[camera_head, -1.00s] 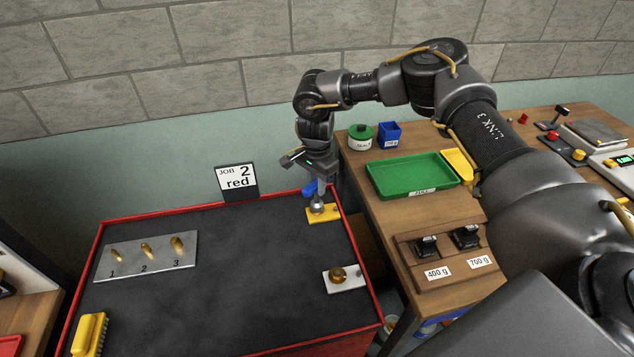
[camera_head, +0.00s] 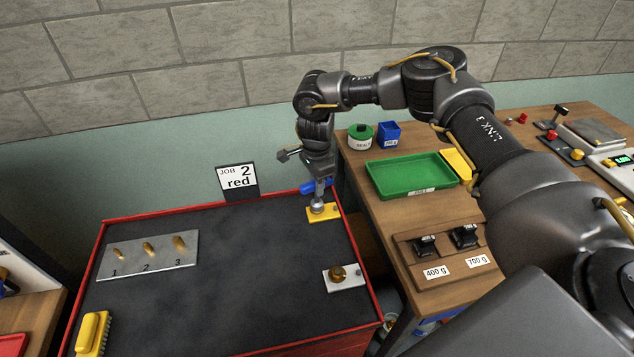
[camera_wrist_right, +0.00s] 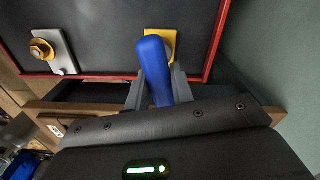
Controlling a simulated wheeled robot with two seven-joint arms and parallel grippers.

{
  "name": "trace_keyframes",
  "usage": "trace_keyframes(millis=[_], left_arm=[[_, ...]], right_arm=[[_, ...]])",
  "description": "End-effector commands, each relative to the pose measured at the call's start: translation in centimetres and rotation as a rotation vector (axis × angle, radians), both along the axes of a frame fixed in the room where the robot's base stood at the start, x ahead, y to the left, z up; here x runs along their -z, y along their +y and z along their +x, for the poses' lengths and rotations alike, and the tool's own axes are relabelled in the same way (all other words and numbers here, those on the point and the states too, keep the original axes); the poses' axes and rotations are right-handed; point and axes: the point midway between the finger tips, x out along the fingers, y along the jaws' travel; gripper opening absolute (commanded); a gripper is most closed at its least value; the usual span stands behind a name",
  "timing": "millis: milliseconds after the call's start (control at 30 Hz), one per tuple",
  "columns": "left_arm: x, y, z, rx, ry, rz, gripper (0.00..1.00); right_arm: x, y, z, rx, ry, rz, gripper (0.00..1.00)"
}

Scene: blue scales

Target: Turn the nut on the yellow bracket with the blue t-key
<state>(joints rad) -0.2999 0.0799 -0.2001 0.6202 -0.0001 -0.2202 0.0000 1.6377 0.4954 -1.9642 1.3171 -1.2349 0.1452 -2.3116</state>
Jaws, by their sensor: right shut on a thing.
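The blue t-key (camera_head: 308,188) stands over the yellow bracket (camera_head: 323,214) at the far right corner of the dark bench. Its grey socket end is down at the bracket, where it hides the nut. My right gripper (camera_head: 321,184) is shut on the blue handle of the t-key. In the right wrist view the t-key (camera_wrist_right: 153,62) lies between the fingers of the gripper (camera_wrist_right: 157,92), and the yellow bracket (camera_wrist_right: 168,36) shows partly behind it. My left gripper is in neither view.
A white bracket with a brass nut (camera_head: 338,273) sits nearer on the bench. A side table with a green tray (camera_head: 410,172) adjoins right.

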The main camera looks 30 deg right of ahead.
Motion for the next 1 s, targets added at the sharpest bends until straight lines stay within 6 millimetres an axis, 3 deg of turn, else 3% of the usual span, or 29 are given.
trace_keyframes(millis=[300,567,800,1000], left_arm=[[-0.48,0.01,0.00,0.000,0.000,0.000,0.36],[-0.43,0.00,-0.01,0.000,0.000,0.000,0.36],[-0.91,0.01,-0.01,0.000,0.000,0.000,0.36],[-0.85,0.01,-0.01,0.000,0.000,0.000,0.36]], right_arm=[[0.12,0.03,-0.12,0.144,0.004,0.000,0.00],[0.19,0.02,-0.11,0.158,0.004,0.000,0.00],[0.22,0.06,-0.13,0.309,0.006,0.001,0.00],[0.28,0.05,-0.13,0.312,0.006,0.000,0.00]])
